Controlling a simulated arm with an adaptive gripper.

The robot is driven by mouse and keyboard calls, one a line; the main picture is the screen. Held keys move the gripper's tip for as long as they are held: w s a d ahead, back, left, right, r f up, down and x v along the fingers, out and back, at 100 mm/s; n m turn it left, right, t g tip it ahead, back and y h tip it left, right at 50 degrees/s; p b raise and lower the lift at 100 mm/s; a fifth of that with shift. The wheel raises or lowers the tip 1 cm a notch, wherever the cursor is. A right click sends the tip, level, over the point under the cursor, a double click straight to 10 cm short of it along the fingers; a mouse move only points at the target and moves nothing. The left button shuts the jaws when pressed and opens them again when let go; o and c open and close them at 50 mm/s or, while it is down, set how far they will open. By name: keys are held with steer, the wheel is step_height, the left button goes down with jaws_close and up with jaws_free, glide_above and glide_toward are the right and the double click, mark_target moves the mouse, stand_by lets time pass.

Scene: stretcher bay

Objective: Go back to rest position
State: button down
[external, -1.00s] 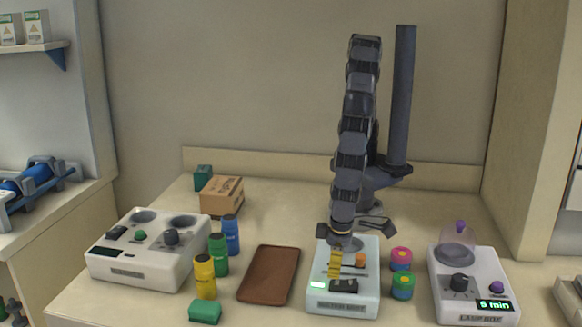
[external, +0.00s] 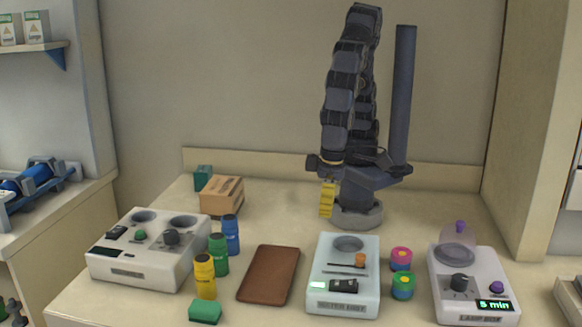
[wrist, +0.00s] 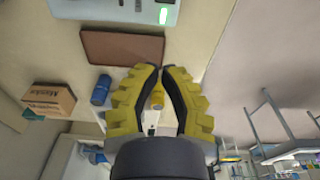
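My gripper (external: 327,213) hangs at the left of my arm's column, above the back of the counter. Its yellow fingers point down, clear of every object. In the wrist view my gripper (wrist: 160,70) has its fingertips nearly together, with only a narrow slit between them. Nothing is held; the yellow bottle (wrist: 157,98) seen between the fingers is farther away. My arm is folded upward in front of the column.
The pale green device (external: 343,298) stands in front of my base, with the brown tray (external: 270,274) to its left. Bottles, a cardboard box (external: 221,195) and a white device (external: 130,267) stand further left. Stacked round pieces (external: 402,272) and another device (external: 472,310) are at right.

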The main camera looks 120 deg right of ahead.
stand_by(0.4)
steer(key=s+d+r+n+g, duration=0.15)
steer(key=s+d+r, duration=0.25)
steer(key=d, duration=0.5)
steer(key=s+d+r+n, duration=0.2)
steer(key=s+d+r, duration=0.1)
steer(key=d, duration=0.6)
steer(key=s+d+n, duration=0.2)
steer(key=s+d, duration=0.1)
steer(key=s, duration=0.4)
steer(key=s+d+r+n, duration=0.1)
steer(key=s+d+n, duration=0.2)
steer(key=s, duration=0.3)
steer(key=shift+s+d+g+y, duration=0.3)
steer(key=shift+s+g, duration=0.05)
steer(key=shift+g, duration=0.1)
